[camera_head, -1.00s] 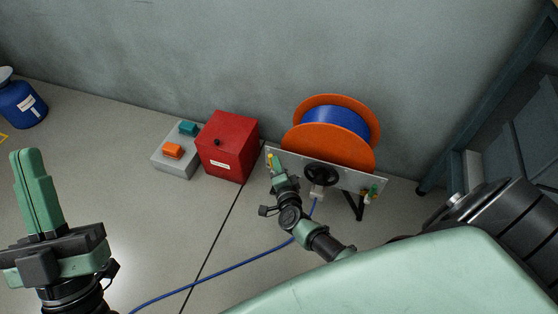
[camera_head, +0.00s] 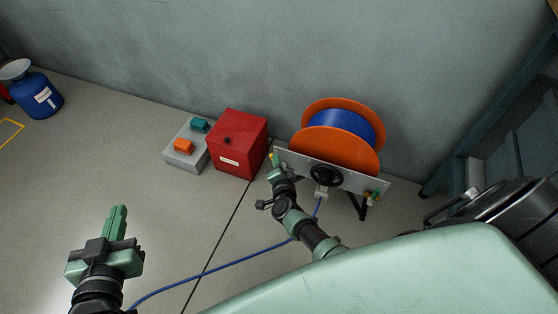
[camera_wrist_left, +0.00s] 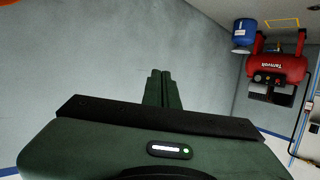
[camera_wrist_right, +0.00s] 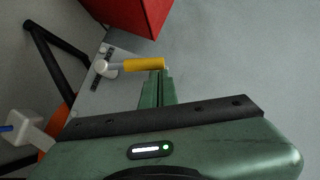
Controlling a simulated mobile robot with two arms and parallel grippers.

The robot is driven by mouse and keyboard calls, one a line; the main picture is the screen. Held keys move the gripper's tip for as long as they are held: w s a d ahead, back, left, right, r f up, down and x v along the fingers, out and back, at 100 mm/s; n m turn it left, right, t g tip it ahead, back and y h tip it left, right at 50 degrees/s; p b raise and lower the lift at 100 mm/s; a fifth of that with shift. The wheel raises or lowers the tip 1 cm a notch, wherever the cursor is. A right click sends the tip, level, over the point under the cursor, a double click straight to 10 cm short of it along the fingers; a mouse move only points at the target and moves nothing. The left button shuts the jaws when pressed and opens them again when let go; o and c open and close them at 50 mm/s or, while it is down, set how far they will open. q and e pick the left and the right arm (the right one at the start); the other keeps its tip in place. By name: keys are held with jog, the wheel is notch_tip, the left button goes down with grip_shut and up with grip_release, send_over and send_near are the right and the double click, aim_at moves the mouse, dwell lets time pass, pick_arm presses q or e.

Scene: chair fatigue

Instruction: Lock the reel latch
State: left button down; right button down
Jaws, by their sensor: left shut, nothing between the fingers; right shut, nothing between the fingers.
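The reel (camera_head: 340,135) has orange flanges and a blue hose wound on it. It stands behind a grey panel (camera_head: 350,182) with a black handwheel (camera_head: 326,175). A latch with a yellow handle (camera_wrist_right: 144,65) on a white pivot sits at the panel's end in the right wrist view. My right gripper (camera_wrist_right: 158,76) is shut, its fingertips right at the yellow handle with nothing between them; I cannot tell whether they touch it. In the head view, the right gripper (camera_head: 274,168) is at the panel's left end. My left gripper (camera_head: 119,210) is shut and empty, away from the reel.
A red box (camera_head: 238,145) and a grey block (camera_head: 187,145) with orange and teal parts stand left of the reel. A blue hose (camera_head: 235,263) crosses the floor. A blue container (camera_head: 40,97) stands far left. The left wrist view shows a red machine (camera_wrist_left: 278,68).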

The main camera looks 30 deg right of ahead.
pick_arm(q)
jog(key=shift+s+a+f+g, duration=0.25)
jog(key=shift+s+f+g, duration=0.2)
jog(key=shift+f, duration=0.35)
pick_arm(e)
jog(key=shift+w+a, duration=0.2)
